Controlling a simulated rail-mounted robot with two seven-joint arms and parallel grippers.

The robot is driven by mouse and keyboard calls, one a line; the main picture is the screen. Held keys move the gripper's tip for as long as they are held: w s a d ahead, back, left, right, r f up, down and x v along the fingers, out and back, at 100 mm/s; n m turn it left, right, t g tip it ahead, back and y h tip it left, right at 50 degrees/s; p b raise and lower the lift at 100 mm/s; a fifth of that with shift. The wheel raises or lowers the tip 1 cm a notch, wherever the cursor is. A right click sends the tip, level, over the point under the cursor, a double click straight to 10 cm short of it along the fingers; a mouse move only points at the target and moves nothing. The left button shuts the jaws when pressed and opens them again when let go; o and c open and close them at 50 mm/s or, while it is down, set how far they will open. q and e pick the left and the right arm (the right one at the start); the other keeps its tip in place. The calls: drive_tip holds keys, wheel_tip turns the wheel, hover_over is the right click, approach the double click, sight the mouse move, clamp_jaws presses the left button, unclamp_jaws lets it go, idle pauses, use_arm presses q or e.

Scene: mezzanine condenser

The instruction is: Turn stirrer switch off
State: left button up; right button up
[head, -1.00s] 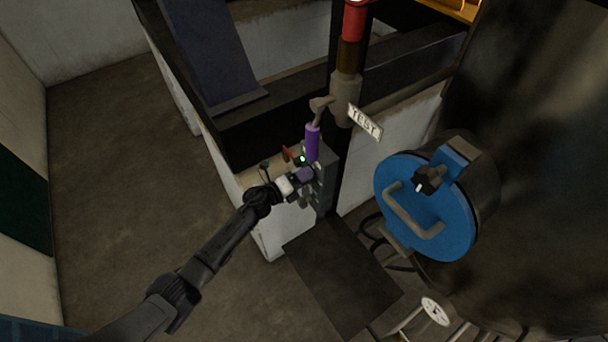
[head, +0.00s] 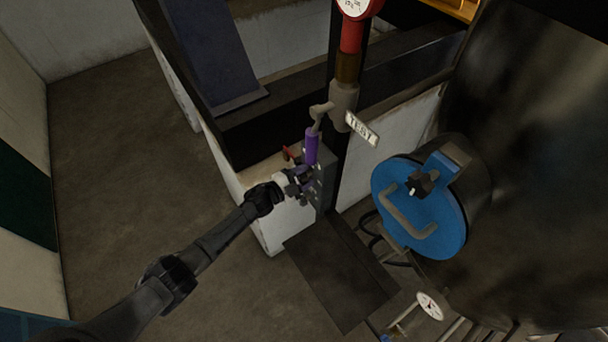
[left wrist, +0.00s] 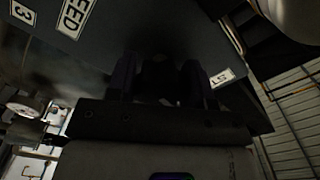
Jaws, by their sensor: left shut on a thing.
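The grey control box (head: 326,172) stands at the corner of the low white wall in the head view. My left gripper (head: 303,178) is at the box's front face, and its fingers cover much of that face. In the left wrist view my left gripper (left wrist: 158,82) is shut on a dark knob-like switch (left wrist: 158,72) on the panel. A white label starting "ST" (left wrist: 221,78) is beside the right finger, partly cut off from view. The switch's exact angle is too dark to tell. My right gripper is not in view.
A purple-handled valve lever (head: 312,147) rises just above the box, near a "TEST" tag (head: 361,128). A red handle (head: 291,153) is at the box's left. A blue round hatch (head: 420,210) is to the right. A "FEED" label (left wrist: 76,16) is on the panel. Open floor lies left.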

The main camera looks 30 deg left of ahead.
use_arm(q)
drive_tip(key=shift+n, duration=1.1)
drive_tip(key=o, duration=0.9)
drive_tip(key=shift+b+v, duration=0.6)
drive_tip(key=shift+v, duration=6.3)
